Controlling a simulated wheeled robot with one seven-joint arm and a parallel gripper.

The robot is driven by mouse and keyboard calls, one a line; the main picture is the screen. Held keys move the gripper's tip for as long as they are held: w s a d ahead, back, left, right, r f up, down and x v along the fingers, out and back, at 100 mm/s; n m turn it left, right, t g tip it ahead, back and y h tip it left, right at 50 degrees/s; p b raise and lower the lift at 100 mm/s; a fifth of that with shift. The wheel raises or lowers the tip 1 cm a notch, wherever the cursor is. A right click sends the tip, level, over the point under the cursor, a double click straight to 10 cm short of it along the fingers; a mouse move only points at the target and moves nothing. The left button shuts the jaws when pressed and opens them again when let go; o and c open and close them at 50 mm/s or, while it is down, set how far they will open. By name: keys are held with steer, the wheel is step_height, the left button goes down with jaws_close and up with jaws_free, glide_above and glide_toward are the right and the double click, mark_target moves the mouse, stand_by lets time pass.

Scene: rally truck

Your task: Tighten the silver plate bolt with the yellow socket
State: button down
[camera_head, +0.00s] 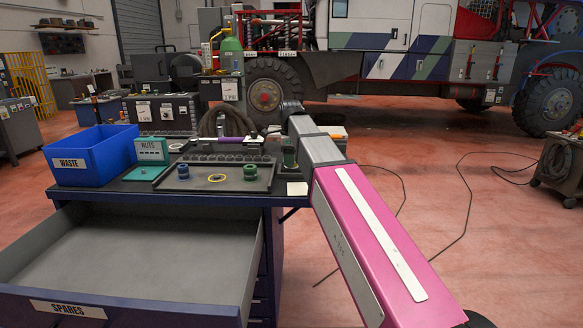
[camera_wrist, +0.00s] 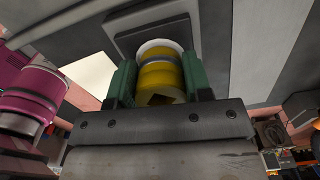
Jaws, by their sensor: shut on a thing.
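My gripper (camera_wrist: 160,86) has green fingers shut on the yellow socket (camera_wrist: 161,76), a yellow cylinder with a grey band and a pale far rim. In the head view my gripper (camera_head: 290,154) is over the right end of the workbench, beside the dark tray; the socket cannot be made out there. In the wrist view a grey square-edged plate (camera_wrist: 128,36) lies beyond the socket; I cannot tell whether they touch. I cannot pick out the silver plate bolt in either view.
The tray (camera_head: 238,187) holds a blue socket (camera_head: 183,171), a green socket (camera_head: 250,172) and a yellow ring (camera_head: 217,178). A blue WASTE bin (camera_head: 72,163) and a teal NUTS box (camera_head: 152,151) stand left. The SPARES drawer (camera_head: 140,262) is open and empty. A truck (camera_head: 400,45) stands behind.

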stand_by(0.3)
steer(key=shift+m, duration=1.1)
steer(key=shift+n, duration=0.4)
steer(key=c, duration=1.3)
jaws_free()
steer(key=shift+c, duration=0.2)
jaws_close()
